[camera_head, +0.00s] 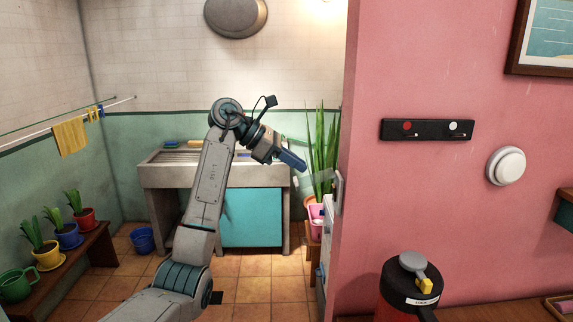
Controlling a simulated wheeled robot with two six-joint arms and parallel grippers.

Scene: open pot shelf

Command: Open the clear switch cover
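A pale, see-through panel (314,182), which looks like the clear switch cover, sticks out to the left from the edge of the pink wall. A light grey plate (338,192) is on that wall edge beside it. The switch itself cannot be made out. My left gripper (296,162) is up and left of the panel, with its blue finger end pointing right and down. I see it side-on, so the gap between its fingers is hidden. Whether it touches the panel is unclear. My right gripper is not in view.
A potted plant (321,150) with tall leaves stands just behind the panel. The pink wall (440,190) bounds the right side. A black-lidded red container (408,285) stands at the front right. A sink (165,174) is behind my arm. Tiled floor is open at left.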

